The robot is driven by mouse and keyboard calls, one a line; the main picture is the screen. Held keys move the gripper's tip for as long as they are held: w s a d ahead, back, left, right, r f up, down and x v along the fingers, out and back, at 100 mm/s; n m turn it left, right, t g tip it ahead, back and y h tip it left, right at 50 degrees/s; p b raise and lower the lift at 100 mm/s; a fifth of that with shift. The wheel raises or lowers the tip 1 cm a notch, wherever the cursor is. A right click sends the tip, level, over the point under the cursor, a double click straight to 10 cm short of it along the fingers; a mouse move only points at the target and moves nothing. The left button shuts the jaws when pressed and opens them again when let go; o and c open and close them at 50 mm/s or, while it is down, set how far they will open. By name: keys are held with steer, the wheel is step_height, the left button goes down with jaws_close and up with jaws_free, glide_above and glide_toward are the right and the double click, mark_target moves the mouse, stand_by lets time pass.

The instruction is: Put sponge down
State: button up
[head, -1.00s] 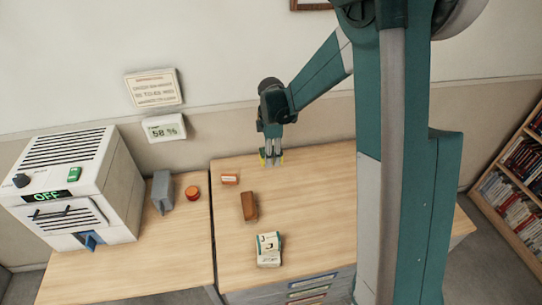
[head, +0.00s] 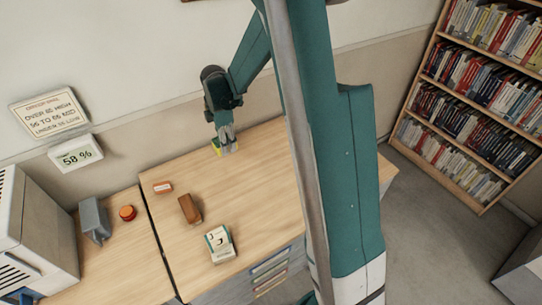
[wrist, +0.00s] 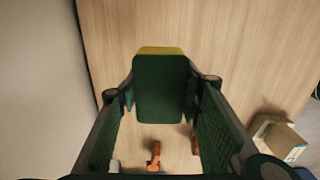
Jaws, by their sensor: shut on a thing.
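The sponge (wrist: 160,90) is a block with a dark green face and a yellow edge along its top in the wrist view. My gripper (wrist: 162,92) is shut on it, with a finger at each side. In the head view my gripper (head: 226,147) points down near the back edge of the wooden desk (head: 245,180), and a bit of the sponge's yellow (head: 215,149) shows at the fingertips. Wood grain lies behind the sponge in the wrist view. I cannot tell how large the gap to the desk is.
A small orange box (head: 163,187), a brown block (head: 190,209) and a white carton (head: 220,244) stand on the desk. An orange round item (head: 127,212) and a grey object (head: 94,220) are on the left desk. The wall is close behind my gripper.

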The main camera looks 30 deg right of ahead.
glide_above(271, 155)
steer(key=shift+s+r+p, duration=0.1)
steer(key=shift+s+p, duration=0.05)
steer(key=shift+p, duration=0.25)
steer(key=shift+f+b, duration=0.35)
steer(key=shift+f, duration=2.8)
steer(key=shift+f, duration=1.9)
steer(key=shift+f+b, duration=0.15)
steer(key=shift+b, duration=0.2)
steer(key=o, duration=0.7)
steer(key=shift+c, duration=0.2)
